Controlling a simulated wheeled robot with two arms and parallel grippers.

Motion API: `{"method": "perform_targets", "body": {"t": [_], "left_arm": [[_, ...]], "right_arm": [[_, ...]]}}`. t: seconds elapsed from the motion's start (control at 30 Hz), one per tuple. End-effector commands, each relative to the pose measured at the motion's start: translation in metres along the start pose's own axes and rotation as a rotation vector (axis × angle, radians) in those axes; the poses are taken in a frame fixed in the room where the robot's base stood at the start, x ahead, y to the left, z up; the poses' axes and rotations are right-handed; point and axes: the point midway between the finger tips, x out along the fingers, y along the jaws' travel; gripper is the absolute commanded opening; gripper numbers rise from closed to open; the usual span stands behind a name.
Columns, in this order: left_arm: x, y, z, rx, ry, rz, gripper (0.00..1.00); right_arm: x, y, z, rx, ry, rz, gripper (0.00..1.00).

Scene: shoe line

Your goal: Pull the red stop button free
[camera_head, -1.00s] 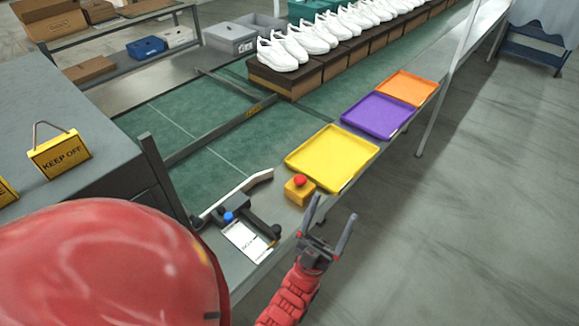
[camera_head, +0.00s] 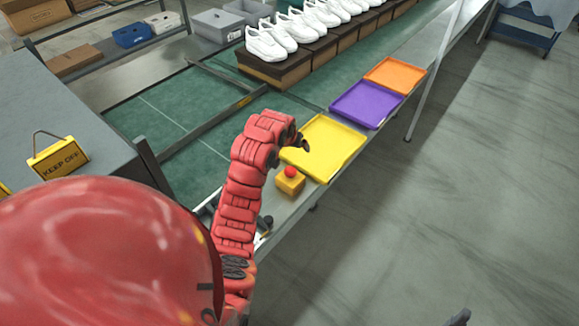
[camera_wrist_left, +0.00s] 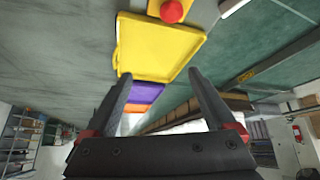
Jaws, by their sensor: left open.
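The red stop button (camera_head: 291,171) sits on a small yellow box (camera_head: 289,184) on the bench edge. My left gripper (camera_head: 303,143) hangs above and beyond the button, over the near corner of the yellow tray; only a dark finger shows there, the rest hidden by my arm. In the left wrist view my left gripper (camera_wrist_left: 160,74) is open, with nothing between its fingers. A dark tip at the bottom edge (camera_head: 460,318) appears to be my right gripper, mostly out of frame.
A yellow tray (camera_head: 330,150), a purple tray (camera_head: 366,104) and an orange tray (camera_head: 396,75) line the bench edge. White shoes (camera_head: 265,42) stand on boxes behind. A KEEP OFF sign (camera_head: 58,157) is at left. Open floor lies right of the bench.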

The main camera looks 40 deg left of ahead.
Motion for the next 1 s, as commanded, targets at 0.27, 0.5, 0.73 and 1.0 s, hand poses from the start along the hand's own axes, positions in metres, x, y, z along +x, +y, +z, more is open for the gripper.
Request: {"method": "perform_targets", "body": {"t": [0.27,0.5,0.73,1.0], "left_arm": [[-0.025,-0.022,0.028,-0.011,-0.198,-0.041,0.89],[0.011,-0.023,0.039,-0.011,-0.202,-0.039,0.89],[0.052,-0.024,0.046,-0.012,-0.203,-0.039,0.89],[0.096,-0.026,0.052,-0.011,-0.206,-0.040,0.89]], "right_arm": [[0.001,0.000,0.000,0.000,0.000,0.000,0.79],[-0.034,-0.002,0.006,0.000,0.000,0.000,0.79],[-0.067,-0.003,0.011,0.000,0.000,0.000,0.79],[-0.049,-0.002,0.008,0.000,0.000,0.000,0.79]]}}
